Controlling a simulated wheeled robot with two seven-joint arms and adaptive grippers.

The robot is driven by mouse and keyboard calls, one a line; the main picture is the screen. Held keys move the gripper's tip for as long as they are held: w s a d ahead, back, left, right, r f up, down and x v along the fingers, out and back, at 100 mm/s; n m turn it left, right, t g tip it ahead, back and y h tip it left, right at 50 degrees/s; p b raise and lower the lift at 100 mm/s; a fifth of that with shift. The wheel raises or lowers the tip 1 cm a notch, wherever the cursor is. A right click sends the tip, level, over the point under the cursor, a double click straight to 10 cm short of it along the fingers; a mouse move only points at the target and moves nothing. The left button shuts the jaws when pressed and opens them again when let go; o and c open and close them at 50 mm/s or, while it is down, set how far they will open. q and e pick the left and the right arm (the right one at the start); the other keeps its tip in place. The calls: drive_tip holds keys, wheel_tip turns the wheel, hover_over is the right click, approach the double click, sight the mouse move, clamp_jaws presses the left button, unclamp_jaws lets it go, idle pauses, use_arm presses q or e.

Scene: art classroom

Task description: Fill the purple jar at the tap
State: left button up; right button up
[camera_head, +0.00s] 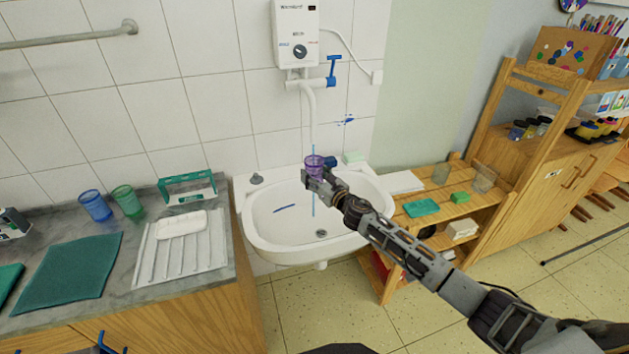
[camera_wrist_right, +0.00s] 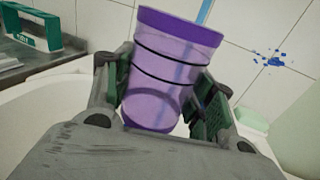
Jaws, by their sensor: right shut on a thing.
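The purple jar (camera_head: 314,164) is see-through, with a darker rim and two black bands in the right wrist view (camera_wrist_right: 170,75). My right gripper (camera_head: 322,182) is shut around its sides and holds it, slightly tilted, above the white sink (camera_head: 262,222). The tap's white spout (camera_head: 310,105) hangs from the wall, with a blue lever (camera_head: 333,72) at its right. A thin blue water stream (camera_head: 313,149) drops from the spout at the jar. A blue line also shows below the jar, so I cannot tell whether water enters it. My left gripper is out of view.
On the left counter stand a blue cup (camera_head: 95,205), a green cup (camera_head: 128,201) and a white draining tray (camera_head: 150,262). A wooden shelf (camera_head: 470,237) with sponges and glasses stands right of the sink. Blue splashes (camera_head: 345,121) mark the wall tiles.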

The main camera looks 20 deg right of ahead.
drive_tip(key=shift+w+d, duration=0.1)
drive_tip(key=shift+w, duration=0.3)
drive_tip(key=shift+w+d, duration=0.15)
drive_tip(key=shift+w, duration=0.35)
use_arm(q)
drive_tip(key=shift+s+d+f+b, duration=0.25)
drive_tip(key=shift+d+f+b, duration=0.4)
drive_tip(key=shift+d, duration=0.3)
use_arm(e)
drive_tip(key=shift+w+d, duration=0.2)
drive_tip(key=shift+w, duration=0.6)
drive_tip(key=shift+w+d, duration=0.2)
drive_tip(key=shift+w, duration=0.55)
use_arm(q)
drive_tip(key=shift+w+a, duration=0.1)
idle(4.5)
